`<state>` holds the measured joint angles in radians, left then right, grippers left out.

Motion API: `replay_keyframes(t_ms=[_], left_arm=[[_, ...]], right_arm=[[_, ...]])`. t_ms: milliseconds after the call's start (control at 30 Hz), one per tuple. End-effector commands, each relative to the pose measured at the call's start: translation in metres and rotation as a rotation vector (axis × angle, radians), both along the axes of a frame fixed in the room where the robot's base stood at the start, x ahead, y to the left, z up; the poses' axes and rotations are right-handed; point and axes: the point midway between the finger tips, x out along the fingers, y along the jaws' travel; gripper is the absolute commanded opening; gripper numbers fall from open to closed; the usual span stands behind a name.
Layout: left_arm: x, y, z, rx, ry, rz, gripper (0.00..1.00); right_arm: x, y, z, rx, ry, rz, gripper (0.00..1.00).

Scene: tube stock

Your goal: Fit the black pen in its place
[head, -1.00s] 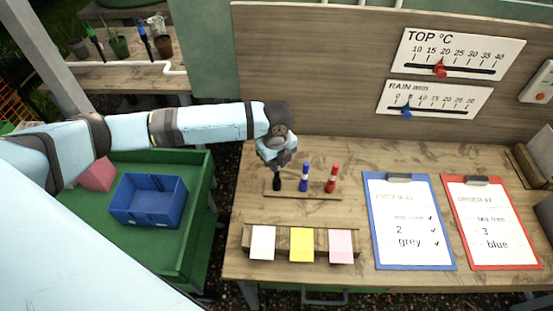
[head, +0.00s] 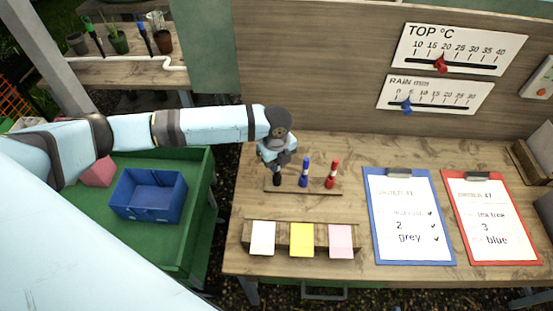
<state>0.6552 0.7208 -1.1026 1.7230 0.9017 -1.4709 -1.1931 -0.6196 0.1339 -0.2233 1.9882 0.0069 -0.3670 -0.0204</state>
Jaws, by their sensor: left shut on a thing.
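The black pen (head: 277,180) is upright at the left end of a low wooden pen holder (head: 318,192). My left gripper (head: 277,170) is above it and shut on its upper part. The pen's lower end is at the holder, but I cannot tell how deep it sits. A blue pen (head: 305,172) and a red pen (head: 332,174) stand upright in the same holder to its right. My right gripper is not in view.
A block with white, yellow (head: 301,240) and pink cards stands in front of the holder. A blue clipboard (head: 370,232) and a red clipboard (head: 454,225) lie to the right. A blue bin (head: 147,214) sits in a green cart on the left. A wooden back panel (head: 310,70) rises behind.

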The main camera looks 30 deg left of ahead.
Motion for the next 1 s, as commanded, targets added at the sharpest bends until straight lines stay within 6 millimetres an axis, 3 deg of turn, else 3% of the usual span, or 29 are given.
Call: replay_keyframes(t_ms=[433,467,600,900,1000], left_arm=[[0.0001,-0.0001,-0.0089,0.001,0.0,0.0,0.0],[0.0001,-0.0001,-0.0089,0.001,0.0,0.0,0.19],[0.0001,-0.0001,-0.0088,0.001,0.0,0.0,0.47],[0.0002,0.0,-0.0083,0.0,-0.001,0.0,0.47],[0.0007,0.0001,0.0009,0.0,-0.002,0.0,0.47]], right_arm=[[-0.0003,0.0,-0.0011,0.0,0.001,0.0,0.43],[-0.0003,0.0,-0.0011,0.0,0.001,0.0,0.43],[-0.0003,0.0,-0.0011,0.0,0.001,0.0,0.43],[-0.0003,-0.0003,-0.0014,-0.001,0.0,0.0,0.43],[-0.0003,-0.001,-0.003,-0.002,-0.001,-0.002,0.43]])
